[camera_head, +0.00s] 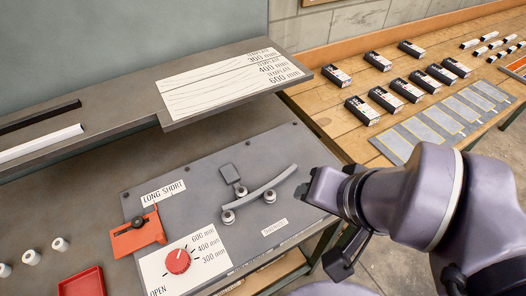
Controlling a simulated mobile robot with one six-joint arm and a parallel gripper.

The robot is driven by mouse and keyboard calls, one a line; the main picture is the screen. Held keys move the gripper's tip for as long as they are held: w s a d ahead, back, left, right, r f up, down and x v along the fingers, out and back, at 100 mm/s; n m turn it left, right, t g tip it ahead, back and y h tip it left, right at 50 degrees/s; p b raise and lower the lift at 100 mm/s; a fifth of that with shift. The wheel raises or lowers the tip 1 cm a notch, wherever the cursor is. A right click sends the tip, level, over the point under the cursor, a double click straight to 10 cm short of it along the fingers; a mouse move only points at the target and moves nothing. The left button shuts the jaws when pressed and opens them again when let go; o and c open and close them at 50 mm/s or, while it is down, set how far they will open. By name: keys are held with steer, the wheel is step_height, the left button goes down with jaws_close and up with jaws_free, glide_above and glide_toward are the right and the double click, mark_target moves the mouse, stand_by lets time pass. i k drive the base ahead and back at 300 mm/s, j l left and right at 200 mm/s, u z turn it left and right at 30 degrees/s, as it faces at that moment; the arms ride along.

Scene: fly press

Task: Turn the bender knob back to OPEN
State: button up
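The red bender knob (178,261) is round and sits on a white dial plate (205,272) at the front of the grey bender panel (190,205). The plate reads 600 mm, 400 mm and 300 mm to the knob's right and OPEN at its lower left. A small pale mark shows on the knob, but it is too small to tell surely which label it faces. My gripper (330,225) is at the panel's right edge, well right of the knob and apart from it. It is seen from the side, and its finger opening is unclear.
A curved grey strip (262,188) lies among rollers on the panel, near my gripper. A red stop block (138,234) is left of the knob, with a red tray (82,283) further left. A raised shelf (120,105) runs behind. A wooden bench (350,75) holds several dark boxes.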

mark_target(179, 261)
steer(key=k+j+u, duration=0.25)
steer(key=u, duration=0.25)
steer(key=k+j+u, duration=0.45)
